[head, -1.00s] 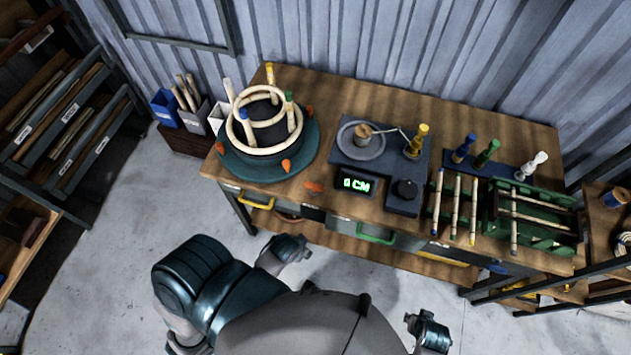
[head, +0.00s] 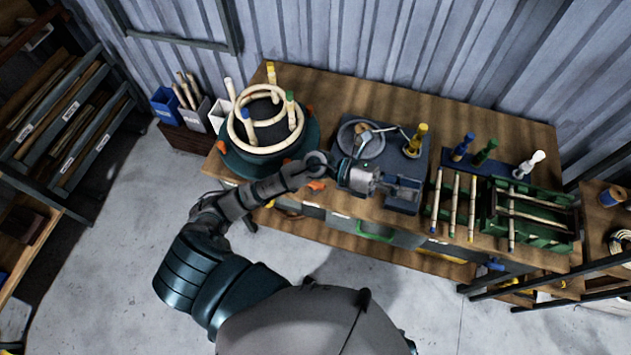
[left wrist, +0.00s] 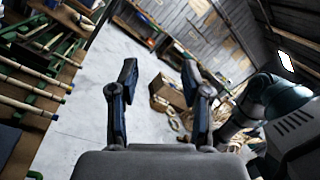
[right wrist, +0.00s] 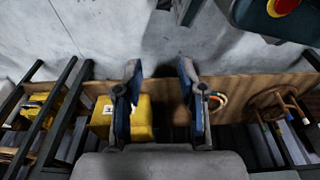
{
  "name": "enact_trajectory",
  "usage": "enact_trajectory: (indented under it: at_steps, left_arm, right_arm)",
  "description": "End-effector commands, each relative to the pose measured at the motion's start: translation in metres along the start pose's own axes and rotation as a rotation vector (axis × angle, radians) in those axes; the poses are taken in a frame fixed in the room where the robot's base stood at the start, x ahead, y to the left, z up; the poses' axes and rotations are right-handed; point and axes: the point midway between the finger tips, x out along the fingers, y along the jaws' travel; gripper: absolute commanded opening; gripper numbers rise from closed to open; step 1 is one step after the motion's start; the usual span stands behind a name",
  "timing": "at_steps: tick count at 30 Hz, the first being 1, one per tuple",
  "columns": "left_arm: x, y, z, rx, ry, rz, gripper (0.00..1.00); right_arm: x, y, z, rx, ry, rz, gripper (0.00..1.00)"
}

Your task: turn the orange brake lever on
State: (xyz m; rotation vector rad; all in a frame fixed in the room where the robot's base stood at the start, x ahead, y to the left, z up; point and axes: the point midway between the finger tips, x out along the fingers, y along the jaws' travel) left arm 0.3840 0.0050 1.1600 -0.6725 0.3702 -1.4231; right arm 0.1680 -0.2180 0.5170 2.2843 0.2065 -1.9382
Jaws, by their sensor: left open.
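A small orange lever (head: 317,185) lies near the table's front edge in the head view, partly covered by my left arm. Another orange piece (head: 309,110) shows at the turntable's right rim; I cannot tell which is the brake lever. My left gripper (head: 402,187) is over the front middle of the table, right of the near orange lever and pointing right. Its fingers stand apart and empty in the left wrist view (left wrist: 160,75). My right gripper shows only in the right wrist view (right wrist: 160,75), open and empty. The small display is hidden behind my left gripper.
A round turntable (head: 228,155) with pale rattan rings and coloured pegs stands on the table's left. A dark plate (head: 405,147) with a dish and yellow peg lies behind my left gripper. Loose sticks (head: 455,205) and a green rack (head: 545,235) occupy the right.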

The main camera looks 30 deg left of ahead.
Motion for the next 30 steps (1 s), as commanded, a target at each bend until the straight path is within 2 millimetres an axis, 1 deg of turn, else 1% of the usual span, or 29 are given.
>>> enact_trajectory:
  at_steps: [1, 2, 3, 5, 6, 8, 9, 12, 15, 18, 21, 23, 26, 30]
  left_arm:
    - [-0.005, 0.011, -0.019, 0.115, 0.179, 0.035, 0.48]
    - [-0.011, 0.020, -0.032, 0.178, 0.296, 0.061, 0.48]
    - [-0.025, 0.035, -0.046, 0.258, 0.452, 0.102, 0.48]
    - [-0.055, 0.060, -0.061, 0.355, 0.684, 0.178, 0.48]
    - [-0.080, 0.076, -0.066, 0.405, 0.832, 0.237, 0.48]
    - [-0.120, 0.097, -0.064, 0.454, 1.037, 0.328, 0.48]
    - [-0.148, 0.107, -0.059, 0.470, 1.158, 0.390, 0.48]
    - [-0.206, 0.120, -0.041, 0.475, 1.396, 0.526, 0.48]
    - [-0.245, 0.121, -0.024, 0.454, 1.539, 0.620, 0.48]
    - [-0.263, 0.121, -0.017, 0.436, 1.604, 0.663, 0.48]
    - [-0.267, 0.124, -0.021, 0.428, 1.619, 0.671, 0.48]
    - [-0.268, 0.129, -0.028, 0.426, 1.618, 0.670, 0.48]
    - [-0.271, 0.141, -0.043, 0.427, 1.618, 0.667, 0.48]
    - [-0.276, 0.162, -0.070, 0.425, 1.617, 0.665, 0.48]
  right_arm:
    - [0.014, -0.001, 0.018, -0.002, -0.016, -0.001, 0.40]
    - [0.022, -0.001, 0.028, -0.004, -0.021, -0.002, 0.40]
    - [0.031, -0.002, 0.042, -0.005, -0.029, -0.002, 0.40]
    - [0.044, -0.003, 0.063, -0.008, -0.040, -0.003, 0.40]
    - [0.051, -0.003, 0.077, -0.010, -0.047, -0.004, 0.40]
    - [0.059, -0.003, 0.096, -0.012, -0.055, -0.004, 0.40]
    - [0.063, -0.003, 0.108, -0.013, -0.062, -0.005, 0.40]
    - [0.070, -0.003, 0.133, -0.016, -0.071, -0.006, 0.40]
    - [0.072, -0.003, 0.148, -0.019, -0.077, -0.006, 0.40]
    - [0.073, -0.003, 0.155, -0.020, -0.080, -0.006, 0.40]
    - [0.073, -0.003, 0.156, -0.020, -0.079, -0.006, 0.40]
    - [0.073, -0.003, 0.156, -0.020, -0.079, -0.006, 0.40]
    - [0.071, -0.003, 0.156, -0.020, -0.080, -0.006, 0.40]
    - [0.070, -0.003, 0.155, -0.020, -0.080, -0.006, 0.40]
